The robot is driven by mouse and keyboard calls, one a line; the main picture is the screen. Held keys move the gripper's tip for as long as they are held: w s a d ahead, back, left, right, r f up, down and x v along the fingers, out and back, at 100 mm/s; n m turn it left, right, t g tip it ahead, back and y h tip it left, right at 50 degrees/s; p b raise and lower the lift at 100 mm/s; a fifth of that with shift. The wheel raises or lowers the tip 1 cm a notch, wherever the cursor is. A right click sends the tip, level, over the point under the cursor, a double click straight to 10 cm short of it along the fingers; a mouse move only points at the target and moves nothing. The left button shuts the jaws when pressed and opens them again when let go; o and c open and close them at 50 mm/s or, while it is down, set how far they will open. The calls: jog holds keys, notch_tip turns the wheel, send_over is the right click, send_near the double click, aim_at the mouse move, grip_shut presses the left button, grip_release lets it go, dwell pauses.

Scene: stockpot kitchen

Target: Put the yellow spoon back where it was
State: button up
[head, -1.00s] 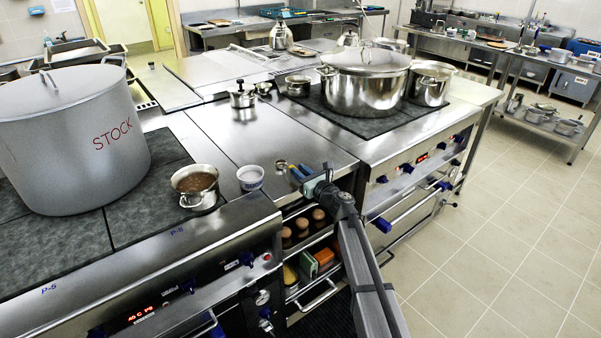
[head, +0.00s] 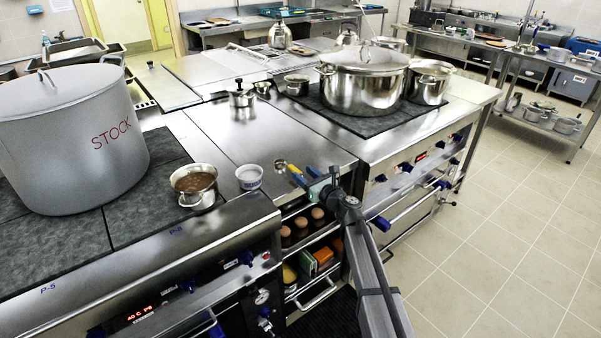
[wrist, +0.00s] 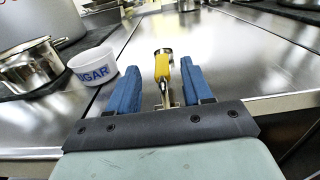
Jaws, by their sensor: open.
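The yellow spoon (wrist: 162,68) lies between the two blue fingers of my gripper (wrist: 159,72) in the wrist view, its yellow handle pointing away from me and metal showing at both ends. My gripper is open, with a finger on each side of the spoon and gaps visible beside the handle. In the head view my gripper (head: 305,176) is over the front edge of the steel counter (head: 250,135). A small round metal piece (head: 281,166) shows just beyond the fingertips. I cannot tell whether the spoon touches the counter.
The white sugar bowl (head: 249,177) and a small pot of brown contents (head: 194,185) stand left of my gripper. The big stock pot (head: 75,135) is farther left. An open shelf with eggs (head: 302,222) is below the counter edge.

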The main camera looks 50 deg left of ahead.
jog(key=d, duration=0.9)
jog(key=w+d+f+n+h, duration=0.3)
jog(key=d+f, duration=0.7)
jog(key=f, duration=0.1)
jog(key=w+d+f+n+h, duration=0.2)
jog(key=d+f+n, duration=0.1)
jog(key=d+f, duration=0.75)
jog(key=s+d+f+n+h, duration=0.1)
jog(key=d+f+n+h, duration=0.1)
jog(key=d+f, duration=0.7)
jog(key=s+d+f+n+h, duration=0.25)
jog(key=d+f, duration=0.35)
jog(key=d, duration=0.5)
jog(key=s+d+f+n+g+h, duration=0.2)
jog(key=s+d+f, duration=0.3)
jog(key=d, duration=0.5)
jog(key=s+d+f+n+g+h, duration=0.1)
jog(key=s+d+f+h, duration=0.3)
jog(key=d, duration=0.5)
jog(key=s+d+f+n+g+h, duration=0.2)
jog(key=s+d+n+g, duration=0.1)
jog(key=s+d, duration=1.3)
jog(key=shift+s+d+n+g+h, duration=0.15)
jog(key=shift+n+g+h, duration=0.25)
jog(key=shift+n, duration=0.35)
jog(key=shift+o, duration=0.2)
jog(key=shift+f, duration=0.1)
